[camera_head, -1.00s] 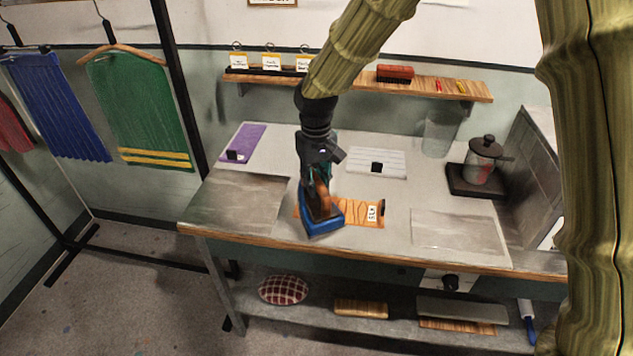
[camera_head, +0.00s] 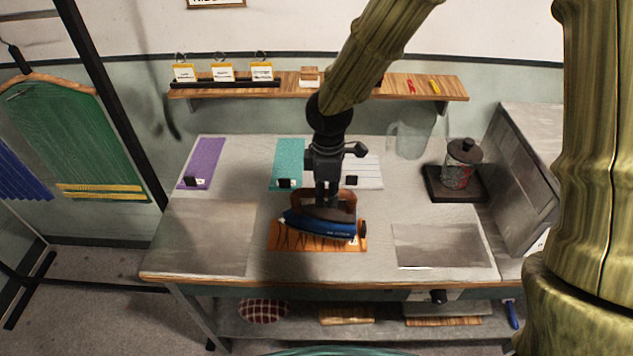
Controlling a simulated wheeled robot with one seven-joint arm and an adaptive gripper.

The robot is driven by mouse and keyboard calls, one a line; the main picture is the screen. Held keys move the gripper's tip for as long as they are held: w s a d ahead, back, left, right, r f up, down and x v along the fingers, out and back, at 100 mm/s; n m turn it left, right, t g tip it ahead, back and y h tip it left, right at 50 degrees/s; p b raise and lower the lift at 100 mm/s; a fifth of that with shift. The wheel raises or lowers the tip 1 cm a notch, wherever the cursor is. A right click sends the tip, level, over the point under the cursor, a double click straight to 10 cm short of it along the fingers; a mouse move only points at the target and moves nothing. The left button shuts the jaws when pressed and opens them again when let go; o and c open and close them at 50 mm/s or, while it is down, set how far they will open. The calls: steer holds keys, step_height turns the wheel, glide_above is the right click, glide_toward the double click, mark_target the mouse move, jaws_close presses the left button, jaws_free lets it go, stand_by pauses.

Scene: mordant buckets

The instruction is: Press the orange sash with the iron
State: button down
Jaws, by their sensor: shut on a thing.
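The orange sash (camera_head: 290,238) lies on the grey table, with dark wavy lines on it. The blue iron (camera_head: 330,226) is over the sash and hides much of its upper part; I cannot tell for sure whether its sole touches the cloth. My gripper (camera_head: 328,196) points down and is shut on the iron's brown handle (camera_head: 298,200). The iron's length runs left to right. A small dark tag (camera_head: 363,229) shows at the sash's right end.
Purple (camera_head: 203,160), teal (camera_head: 287,160) and white (camera_head: 368,172) cloths lie behind. A lidded pot (camera_head: 461,165) on a dark base and a clear jar (camera_head: 408,140) stand back right. Grey flat panels (camera_head: 205,235) lie left and right (camera_head: 438,245) of the sash. A shelf (camera_head: 300,88) runs behind.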

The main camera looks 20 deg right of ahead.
mark_target(326, 213)
steer(key=shift+d, duration=0.1)
steer(key=shift+f+b, duration=1.85)
steer(key=shift+b, duration=0.15)
steer(key=shift+f, duration=0.55)
steer(key=shift+r, duration=0.1)
stand_by(2.7)
steer(key=shift+r+p, duration=2.3)
steer(key=shift+r, duration=0.15)
steer(key=shift+w, duration=0.1)
